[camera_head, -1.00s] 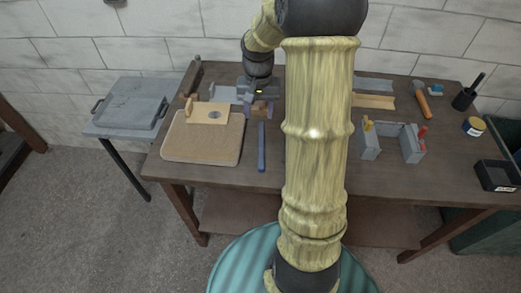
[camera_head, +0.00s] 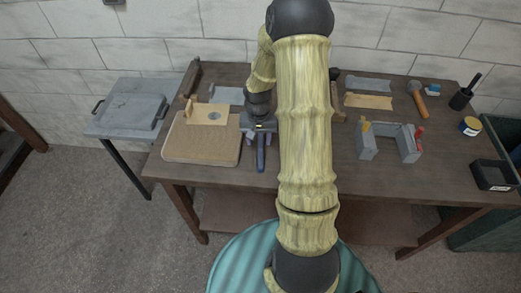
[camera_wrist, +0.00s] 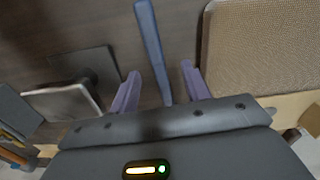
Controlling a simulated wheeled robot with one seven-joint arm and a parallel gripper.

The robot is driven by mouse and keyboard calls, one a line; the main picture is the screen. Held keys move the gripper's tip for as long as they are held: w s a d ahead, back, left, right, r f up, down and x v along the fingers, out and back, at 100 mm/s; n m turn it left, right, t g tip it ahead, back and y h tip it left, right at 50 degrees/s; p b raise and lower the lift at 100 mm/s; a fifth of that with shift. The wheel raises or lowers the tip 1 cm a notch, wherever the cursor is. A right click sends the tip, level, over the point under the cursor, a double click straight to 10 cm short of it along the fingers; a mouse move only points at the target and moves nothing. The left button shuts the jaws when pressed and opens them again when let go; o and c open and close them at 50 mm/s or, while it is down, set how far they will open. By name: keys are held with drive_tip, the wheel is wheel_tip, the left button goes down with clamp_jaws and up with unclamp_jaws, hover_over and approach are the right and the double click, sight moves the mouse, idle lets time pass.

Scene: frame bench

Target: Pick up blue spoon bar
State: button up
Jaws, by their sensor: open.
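The blue spoon bar (camera_head: 261,158) is a long, narrow bar lying on the workbench, just right of the tan board. In the wrist view the bar (camera_wrist: 152,45) runs from the top edge down between my two purple fingers. My gripper (camera_wrist: 159,84) is open, with one finger on each side of the bar and a gap to each. In the head view my gripper (camera_head: 261,142) is over the far part of the bar and hides that end. I cannot tell how high the fingers are above the bench.
The tan board (camera_head: 200,157) lies close beside the bar, with a wooden piece (camera_head: 208,114) on it. A grey clamp-like fixture (camera_head: 389,155) stands to the right, beyond my arm. A hammer (camera_head: 417,98) and a black tray (camera_head: 493,174) lie farther right. The bench front is clear.

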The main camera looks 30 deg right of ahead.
sight(260, 149)
drive_tip(key=shift+f, duration=0.1)
drive_tip(key=shift+w+d+f+p, duration=0.15)
drive_tip(key=shift+f+p, duration=0.15)
drive_tip(key=shift+f, duration=0.55)
drive_tip(key=shift+d+f+p, duration=0.15)
drive_tip(key=shift+f+p, duration=0.2)
drive_tip(key=shift+f, duration=0.45)
drive_tip(key=shift+w+d+f+p, duration=0.15)
drive_tip(key=shift+f+p, duration=0.15)
drive_tip(key=shift+f, duration=0.55)
drive_tip(key=shift+s, duration=0.1)
clamp_jaws()
